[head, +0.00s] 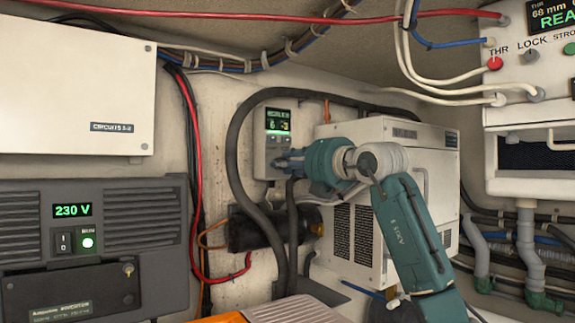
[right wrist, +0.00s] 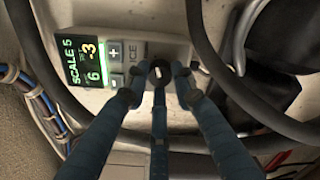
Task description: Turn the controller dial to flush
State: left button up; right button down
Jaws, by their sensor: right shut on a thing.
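The controller (head: 264,150) is a small pale grey box on the back wall, with a lit green display (head: 278,121) at its top. In the right wrist view its display (right wrist: 84,50) reads "SCALE 5", with "-3" and "6", beside plus and minus buttons. The dark round dial (right wrist: 158,72) with a pale mark sits below the partly hidden letters "ICE". My right gripper (head: 285,161) is at the controller's lower part. In the right wrist view its fingers (right wrist: 160,85) are shut around the dial. The dial is hidden in the head view. My left gripper is not in view.
A thick black hose (head: 233,150) loops close around the controller. A white vented unit (head: 400,140) stands right behind my arm. A grey 230 V panel (head: 90,240) is at left, and a white control box (head: 530,90) with knobs is at upper right.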

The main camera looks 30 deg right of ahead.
jog(key=c, duration=1.4)
grip_release()
jog(key=shift+c, duration=0.2)
jog(key=s+d, duration=0.1)
jog(key=s, duration=1.1)
jog(key=shift+d, duration=0.4)
